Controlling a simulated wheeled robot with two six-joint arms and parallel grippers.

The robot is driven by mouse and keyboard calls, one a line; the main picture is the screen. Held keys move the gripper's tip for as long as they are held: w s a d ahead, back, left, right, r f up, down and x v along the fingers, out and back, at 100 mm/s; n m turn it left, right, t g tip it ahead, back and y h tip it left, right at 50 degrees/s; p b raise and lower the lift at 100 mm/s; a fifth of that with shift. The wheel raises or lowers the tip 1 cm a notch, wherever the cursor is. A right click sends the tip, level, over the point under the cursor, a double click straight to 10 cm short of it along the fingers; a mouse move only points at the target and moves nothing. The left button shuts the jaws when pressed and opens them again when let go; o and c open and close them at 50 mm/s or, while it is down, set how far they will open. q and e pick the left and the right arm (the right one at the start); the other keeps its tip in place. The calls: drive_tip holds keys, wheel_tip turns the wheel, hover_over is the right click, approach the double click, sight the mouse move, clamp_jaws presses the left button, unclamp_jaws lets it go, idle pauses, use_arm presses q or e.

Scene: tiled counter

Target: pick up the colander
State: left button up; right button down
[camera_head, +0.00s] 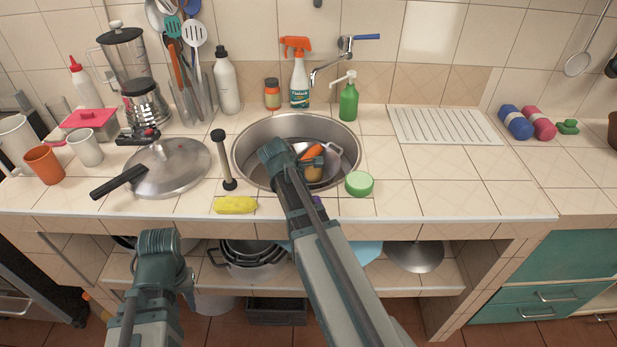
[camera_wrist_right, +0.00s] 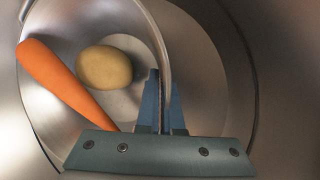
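The metal colander (camera_head: 334,160) sits in the round sink, partly hidden by my right arm in the head view. A carrot (camera_head: 312,152) and a potato (camera_head: 314,174) lie in it. In the right wrist view, the colander (camera_wrist_right: 130,35) fills the left and middle, with the carrot (camera_wrist_right: 62,80) and potato (camera_wrist_right: 104,67) inside. My right gripper (camera_wrist_right: 164,88) has its fingers close together on either side of the colander's rim, with the rim pinched between them. My left gripper (camera_head: 157,246) is in front of the counter at lower left, away from the colander; its fingers are not clear.
The steel sink (camera_head: 240,150) surrounds the colander. The counter farther right is mostly clear.

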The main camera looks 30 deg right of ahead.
drive_tip(key=shift+r, duration=0.15)
wheel_tip(320, 180, up, 10)
drive_tip(key=p, duration=1)
